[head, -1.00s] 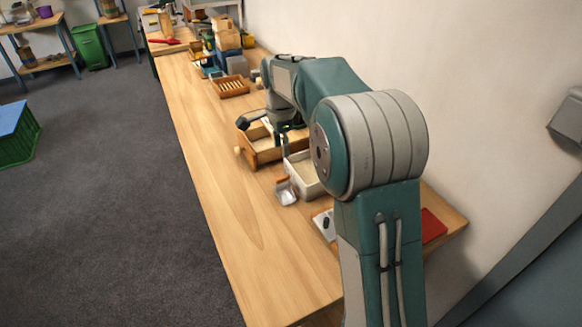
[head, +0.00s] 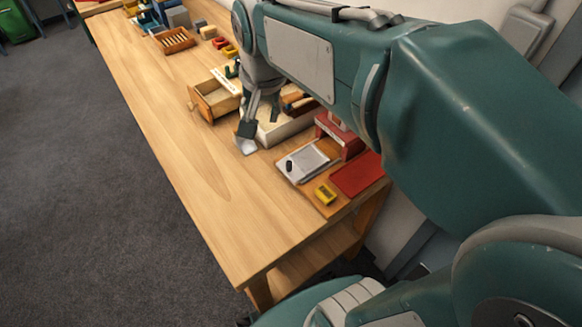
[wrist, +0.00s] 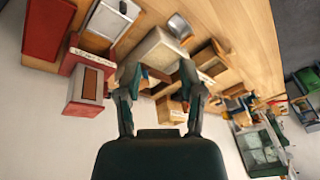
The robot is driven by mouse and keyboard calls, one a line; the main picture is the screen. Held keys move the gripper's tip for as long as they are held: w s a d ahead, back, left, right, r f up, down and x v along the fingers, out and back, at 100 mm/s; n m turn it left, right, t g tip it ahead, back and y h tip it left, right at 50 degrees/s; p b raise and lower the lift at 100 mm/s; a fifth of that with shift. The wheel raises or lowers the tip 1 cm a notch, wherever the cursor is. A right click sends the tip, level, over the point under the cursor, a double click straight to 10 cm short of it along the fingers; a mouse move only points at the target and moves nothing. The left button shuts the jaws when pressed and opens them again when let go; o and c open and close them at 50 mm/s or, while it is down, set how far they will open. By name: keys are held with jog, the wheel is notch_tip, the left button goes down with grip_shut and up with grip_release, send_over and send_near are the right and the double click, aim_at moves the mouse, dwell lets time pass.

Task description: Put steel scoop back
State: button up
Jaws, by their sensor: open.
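The steel scoop (head: 246,145) lies on the bench at the left front of a white-walled box (head: 284,131), its handle end partly hidden behind my gripper. In the wrist view the scoop (wrist: 180,25) lies beside the same box (wrist: 147,61), beyond my fingertips. My gripper (head: 262,115) hangs low over the box and near the scoop in the head view. In the wrist view its fingers (wrist: 160,76) are spread apart with nothing held between them. Whether a fingertip touches the box cannot be told.
A wooden box with a knob (head: 203,105) stands behind the white box. A slatted rack (head: 175,41) stands farther back. The bench's left side is clear.

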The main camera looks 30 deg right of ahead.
jog(key=s+f+n+t, duration=0.2)
jog(key=s+n, duration=0.4)
jog(key=s, duration=0.7)
jog(key=shift+f, duration=0.7)
